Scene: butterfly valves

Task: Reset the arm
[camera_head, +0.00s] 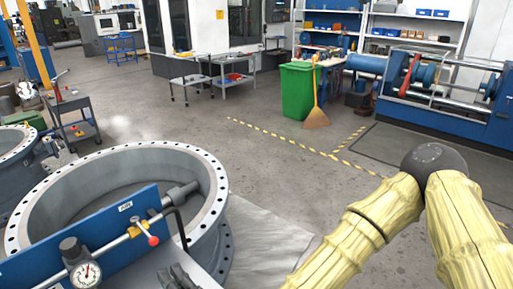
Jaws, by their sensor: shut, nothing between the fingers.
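My arm shows at the lower right as two pale yellow, ribbed links meeting at a dark round joint. It is bent, with the joint uppermost, and both links run out of the bottom of the picture. My gripper is not in view. A large grey flanged valve ring (215,190) with bolt holes around its rim lies at the lower left. A blue plate (105,235) stands across its near side, carrying a round dial gauge (86,272) and a small lever with a red knob (152,240).
Another flanged ring (18,150) is at the left edge, near a dark tool cart (75,115). A green bin (298,90) with a broom (316,115) stands behind. A blue machine (450,90) is at the right. The middle floor, with yellow dashed lines, is clear.

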